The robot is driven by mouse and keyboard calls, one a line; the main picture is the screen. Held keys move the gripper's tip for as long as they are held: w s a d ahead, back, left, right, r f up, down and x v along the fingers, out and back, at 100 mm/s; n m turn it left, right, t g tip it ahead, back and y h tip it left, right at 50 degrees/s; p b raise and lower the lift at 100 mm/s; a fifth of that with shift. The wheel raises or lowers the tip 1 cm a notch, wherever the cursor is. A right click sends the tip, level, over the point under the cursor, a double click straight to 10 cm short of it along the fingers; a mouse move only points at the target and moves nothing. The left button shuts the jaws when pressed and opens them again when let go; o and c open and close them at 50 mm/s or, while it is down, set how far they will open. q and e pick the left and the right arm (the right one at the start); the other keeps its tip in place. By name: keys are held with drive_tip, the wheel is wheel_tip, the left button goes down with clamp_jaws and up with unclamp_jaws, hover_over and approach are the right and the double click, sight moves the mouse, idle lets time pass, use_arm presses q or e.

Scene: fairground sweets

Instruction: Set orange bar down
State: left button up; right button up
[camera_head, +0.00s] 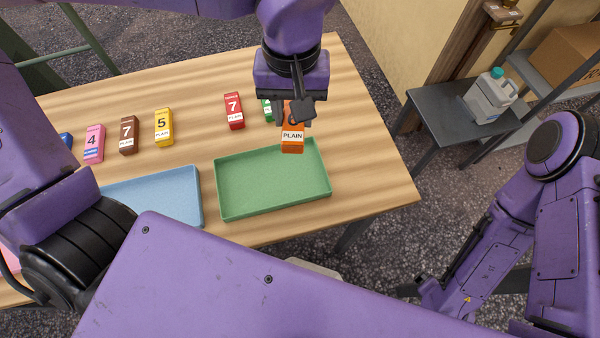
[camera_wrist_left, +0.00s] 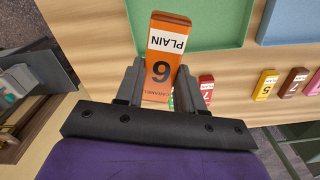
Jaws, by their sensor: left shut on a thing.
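The orange bar (camera_head: 292,138) with a white "PLAIN" label is held upright or nearly so in my left gripper (camera_head: 291,108). It also shows between the fingers (camera_wrist_left: 162,88) in the left wrist view, where the orange bar (camera_wrist_left: 168,28) reaches past the fingertips. In the head view its lower end overlaps the back rim of the green tray (camera_head: 272,203). I cannot tell how high it is above the table. The green tray looks empty. My right gripper is not in view.
A blue tray (camera_head: 158,218) stands left of the green one. Behind are a red bar (camera_head: 234,110), a yellow bar (camera_head: 164,127), a brown bar (camera_head: 129,134), a pink bar (camera_head: 94,143) and a partly hidden green bar (camera_head: 267,109). The table's right end is clear.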

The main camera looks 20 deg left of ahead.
sight(285, 145)
use_arm(q)
drive_tip(key=shift+n, duration=0.5)
drive_tip(key=s, duration=0.2)
drive_tip(key=s+b, duration=0.1)
drive_tip(key=s, duration=0.2)
drive_tip(key=shift+s+d, duration=0.3)
drive_tip(key=s+a+n+b, duration=0.2)
drive_tip(key=s+b, duration=0.1)
drive_tip(key=s, duration=0.6)
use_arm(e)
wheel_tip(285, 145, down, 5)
use_arm(q)
drive_tip(key=w+d+f+p, duration=0.1)
drive_tip(key=w+f+p, duration=0.2)
drive_tip(key=w+p, duration=0.1)
drive_tip(key=w+f+p, duration=0.3)
drive_tip(key=w+p, duration=0.2)
drive_tip(key=w+d+f+p, duration=0.1)
drive_tip(key=w+f+p, duration=0.3)
drive_tip(key=shift+w+d, duration=0.2)
drive_tip(key=shift+d, duration=0.15)
wheel_tip(285, 145, down, 3)
drive_tip(key=shift+r, duration=0.1)
drive_tip(key=shift+w+f, duration=0.1)
drive_tip(key=shift+f, duration=0.25)
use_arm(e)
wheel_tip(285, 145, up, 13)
